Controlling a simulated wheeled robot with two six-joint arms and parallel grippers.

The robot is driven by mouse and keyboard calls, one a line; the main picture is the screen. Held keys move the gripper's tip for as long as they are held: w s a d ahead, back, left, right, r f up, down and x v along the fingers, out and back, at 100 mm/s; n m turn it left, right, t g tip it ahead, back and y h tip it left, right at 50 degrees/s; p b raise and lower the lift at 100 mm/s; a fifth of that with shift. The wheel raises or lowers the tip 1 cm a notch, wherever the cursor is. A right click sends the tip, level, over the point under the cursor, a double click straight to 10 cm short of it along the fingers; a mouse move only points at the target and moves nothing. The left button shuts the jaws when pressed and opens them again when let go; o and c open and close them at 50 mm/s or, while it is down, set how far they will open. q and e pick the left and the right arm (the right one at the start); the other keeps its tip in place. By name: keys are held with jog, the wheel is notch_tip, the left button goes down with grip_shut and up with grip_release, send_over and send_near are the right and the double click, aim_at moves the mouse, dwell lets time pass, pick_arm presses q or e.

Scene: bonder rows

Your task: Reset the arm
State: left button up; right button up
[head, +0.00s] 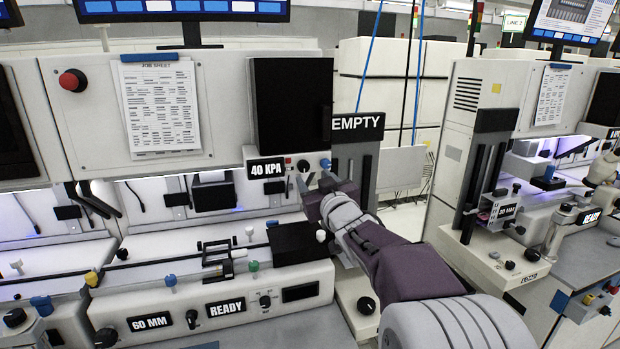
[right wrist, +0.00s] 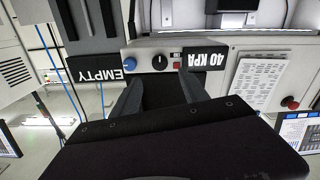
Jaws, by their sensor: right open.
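My right arm reaches in from the lower right in the head view. Its gripper (head: 314,184) is in front of the machine's small control panel, by the knobs beside the "40 KPA" label (head: 266,168). The gripper is open, with nothing seen between its fingers. In the right wrist view, the two fingers (right wrist: 160,92) point toward the panel's black knob (right wrist: 160,62) and blue knob (right wrist: 129,64). The "40 KPA" label (right wrist: 206,58) and the "EMPTY" label (right wrist: 103,75) appear upside down there. I cannot tell whether the fingers touch the panel. My left gripper is not in view.
The bonder's lower front carries "60 MM" (head: 149,322) and "READY" (head: 226,307) labels and several knobs. The "EMPTY" sign (head: 357,122) is on a dark column right of the panel. A second machine (head: 470,160) stands at the right, past an aisle.

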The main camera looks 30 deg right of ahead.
jog(key=shift+f, duration=0.1)
jog(key=shift+s, duration=0.1)
dwell(0.3)
jog(key=w+a+f+n+g+y, duration=0.15)
jog(key=a+f+y, duration=0.35)
jog(key=a, duration=0.5)
jog(key=s+a+f+g, duration=0.1)
jog(key=a+f+g, duration=0.1)
jog(key=f, duration=0.6)
jog(key=s+a+f+g, duration=0.2)
jog(key=a+f, duration=0.1)
jog(key=f, duration=0.4)
jog(key=s+a+f+g, duration=0.1)
jog(key=s+f+g, duration=0.4)
jog(key=s+f, duration=0.3)
jog(key=s+a+f+m+g, duration=0.1)
jog(key=s+f+g, duration=0.4)
jog(key=s+f, duration=0.4)
jog(key=s, duration=0.5)
jog(key=shift+s+a+g, duration=0.15)
jog(key=shift+a+g, duration=0.15)
jog(key=shift+g, duration=0.05)
